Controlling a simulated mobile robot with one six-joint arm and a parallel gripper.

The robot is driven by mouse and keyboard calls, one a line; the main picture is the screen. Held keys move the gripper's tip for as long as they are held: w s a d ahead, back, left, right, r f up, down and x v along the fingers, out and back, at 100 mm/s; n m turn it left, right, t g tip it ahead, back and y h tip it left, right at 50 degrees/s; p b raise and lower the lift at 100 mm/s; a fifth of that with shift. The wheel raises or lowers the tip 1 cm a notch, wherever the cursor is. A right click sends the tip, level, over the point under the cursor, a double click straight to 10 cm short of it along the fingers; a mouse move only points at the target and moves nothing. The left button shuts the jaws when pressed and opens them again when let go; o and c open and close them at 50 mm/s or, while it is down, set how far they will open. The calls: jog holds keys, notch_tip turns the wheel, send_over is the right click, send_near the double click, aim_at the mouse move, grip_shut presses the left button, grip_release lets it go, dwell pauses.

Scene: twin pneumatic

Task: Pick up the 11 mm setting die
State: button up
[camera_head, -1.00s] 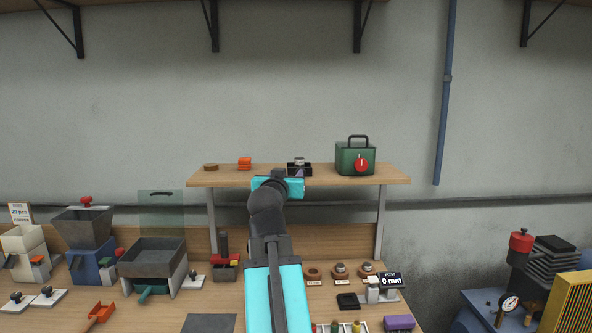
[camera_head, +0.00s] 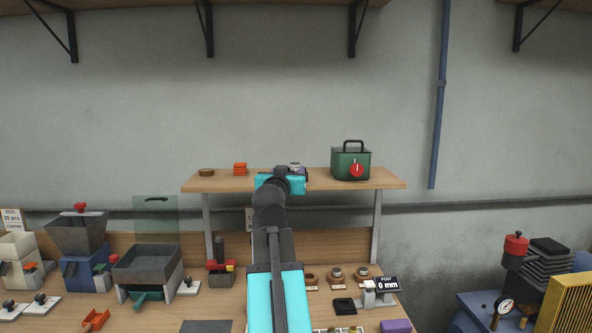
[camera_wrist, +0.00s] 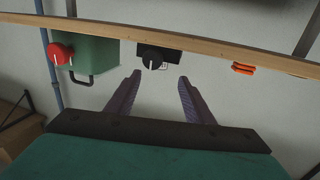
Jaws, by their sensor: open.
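Small grey metal pieces sit on round brown bases on the bench, right of my arm; one is a middle piece (camera_head: 336,272) and one a right-hand piece (camera_head: 361,271). Their small labels are too small to read, so I cannot tell which is the 11 mm setting die. My gripper (camera_wrist: 159,75) is open and empty, with two purple fingers apart, in front of the upper shelf. A black block with a dark round knob (camera_wrist: 152,57) shows beyond the fingertips in the wrist view. In the head view my arm mostly hides that block.
On the wooden shelf (camera_head: 225,184) stand a green box with a red knob (camera_head: 350,163) and an orange stack (camera_head: 240,169). Below are a display reading 0 mm (camera_head: 387,284), hoppers (camera_head: 148,262) and a purple block (camera_head: 395,326). Open wall lies above the shelf.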

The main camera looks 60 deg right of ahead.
aim_at(294, 164)
jog(key=shift+p+x, duration=0.45)
jog(key=shift+x, duration=2)
jog(key=shift+r+p+x, duration=0.1)
jog(key=shift+p+x, duration=0.4)
jog(key=shift+x, duration=0.4)
jog(key=shift+r+p+x, duration=0.15)
jog(key=shift+p+x, duration=0.3)
jog(key=shift+x, duration=1.3)
jog(key=shift+f, duration=0.15)
grip_shut()
